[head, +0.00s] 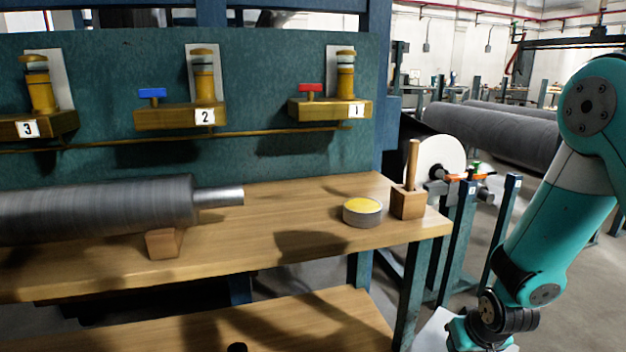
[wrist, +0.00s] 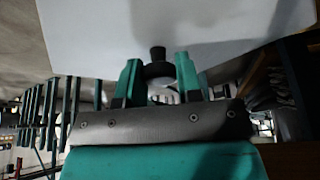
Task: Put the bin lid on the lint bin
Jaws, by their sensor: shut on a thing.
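My gripper (wrist: 159,78) shows in the wrist view with its two teal fingers around a dark knob (wrist: 158,53). It is shut on this knob of a large pale flat panel, which looks like the bin lid (wrist: 100,35). In the head view my gripper is mostly cut off by the bottom edge at the right, beside the bench. A pale piece, likely the same lid (head: 432,330), shows there next to it. I cannot make out the lint bin in either view.
A wooden bench (head: 285,235) carries a grey roll (head: 100,208), a round tin with a yellow top (head: 362,211) and a wooden block with a handle (head: 408,203). A lower shelf (head: 290,325) lies beneath. Blue posts (head: 458,235) stand right of the bench.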

